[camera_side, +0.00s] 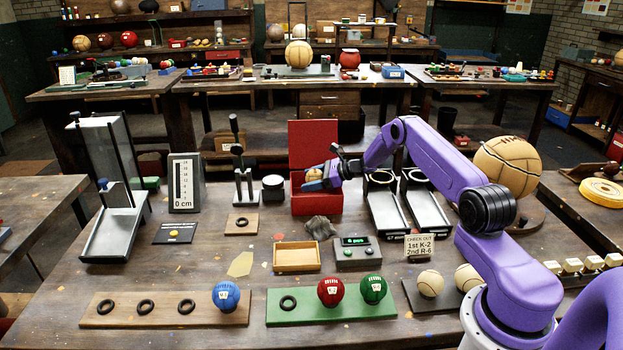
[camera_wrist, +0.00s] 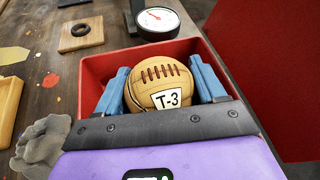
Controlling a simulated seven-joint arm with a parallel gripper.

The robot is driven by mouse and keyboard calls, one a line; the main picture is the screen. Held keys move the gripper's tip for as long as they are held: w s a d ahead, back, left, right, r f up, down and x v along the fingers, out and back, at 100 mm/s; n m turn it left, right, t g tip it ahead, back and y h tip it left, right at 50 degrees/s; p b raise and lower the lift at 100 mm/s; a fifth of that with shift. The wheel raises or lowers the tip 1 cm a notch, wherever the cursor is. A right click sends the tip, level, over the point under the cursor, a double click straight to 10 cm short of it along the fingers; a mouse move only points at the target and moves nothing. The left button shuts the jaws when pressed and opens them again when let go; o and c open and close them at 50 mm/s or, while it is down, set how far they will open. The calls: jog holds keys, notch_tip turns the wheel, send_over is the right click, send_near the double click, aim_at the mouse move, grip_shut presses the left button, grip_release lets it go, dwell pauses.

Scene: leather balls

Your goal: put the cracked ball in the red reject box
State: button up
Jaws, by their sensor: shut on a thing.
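A tan ball (camera_side: 313,175) with dark lacing is in my gripper (camera_side: 316,178). In the wrist view the ball (camera_wrist: 158,84) bears a white T-3 label, and blue fingers press on its left and right sides. I cannot make out a crack for certain. The red box (camera_side: 317,204) stands at the middle of the bench with its red lid (camera_side: 313,145) raised behind it. The gripper and ball are at the box's opening; the box's red rim (camera_wrist: 90,66) shows around them in the wrist view. The ball's underside is hidden.
A dial gauge (camera_wrist: 157,20) stands beside the box. A grey crumpled cloth (camera_side: 320,228), a wooden tray (camera_side: 297,257) and a meter with a green display (camera_side: 357,252) lie in front. Blue (camera_side: 226,296), red (camera_side: 330,291) and green (camera_side: 373,289) balls sit on racks nearer the camera.

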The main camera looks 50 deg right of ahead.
jog(key=o, duration=1.1)
jog(key=shift+f, duration=0.15)
